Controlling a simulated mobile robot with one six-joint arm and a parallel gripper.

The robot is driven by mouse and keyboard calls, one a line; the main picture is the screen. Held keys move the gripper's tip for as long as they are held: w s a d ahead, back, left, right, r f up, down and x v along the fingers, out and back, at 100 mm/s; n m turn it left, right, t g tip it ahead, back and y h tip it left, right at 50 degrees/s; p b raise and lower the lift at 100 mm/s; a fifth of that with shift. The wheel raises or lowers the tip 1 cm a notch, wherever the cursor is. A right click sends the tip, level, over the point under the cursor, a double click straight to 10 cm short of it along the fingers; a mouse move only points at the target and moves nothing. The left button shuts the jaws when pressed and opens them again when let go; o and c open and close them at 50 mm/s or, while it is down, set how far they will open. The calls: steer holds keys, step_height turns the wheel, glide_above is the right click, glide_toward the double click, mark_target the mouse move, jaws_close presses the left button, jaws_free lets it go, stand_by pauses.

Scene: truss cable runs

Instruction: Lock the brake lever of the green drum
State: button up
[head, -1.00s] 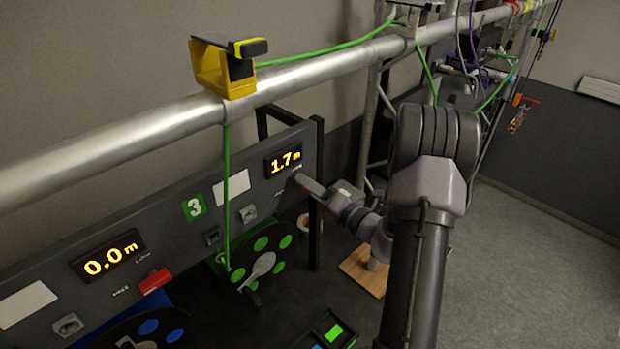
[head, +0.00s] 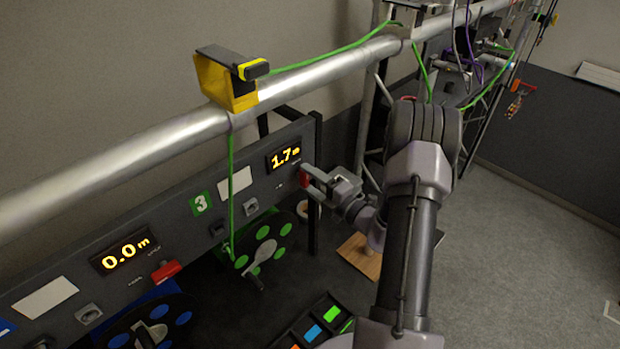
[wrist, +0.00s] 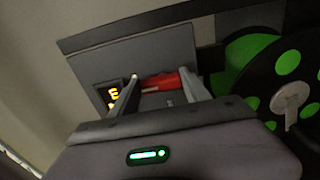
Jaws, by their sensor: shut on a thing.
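The green drum (head: 268,245), black with green spots, sits below the dark panel under a green number 3 label and also shows at the right in the wrist view (wrist: 288,92). Its red brake lever (head: 304,179) is on the panel just below the 1.7 m display (head: 286,157). My gripper (head: 308,180) is at the panel's right end, its fingers on either side of this lever. In the wrist view the red lever (wrist: 163,82) lies across between the two fingertips, which partly hide its ends.
A blue drum (head: 150,325) with its own red lever (head: 165,270) and 0.0 m display is at lower left. A yellow clamp (head: 225,85) sits on the silver truss tube above the panel. A green cable (head: 231,180) hangs down to the drum. Open floor lies at right.

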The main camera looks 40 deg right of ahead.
stand_by(0.4)
steer(key=o, duration=1.4)
steer(key=s+b, duration=0.1)
steer(key=s, duration=0.4)
steer(key=s+d, duration=0.1)
steer(key=s, duration=0.5)
steer(key=s+d+b, duration=0.1)
steer(key=s, duration=0.5)
steer(key=shift+s+d+b, duration=0.15)
steer(key=shift+d+b, duration=0.05)
steer(key=shift+b, duration=0.15)
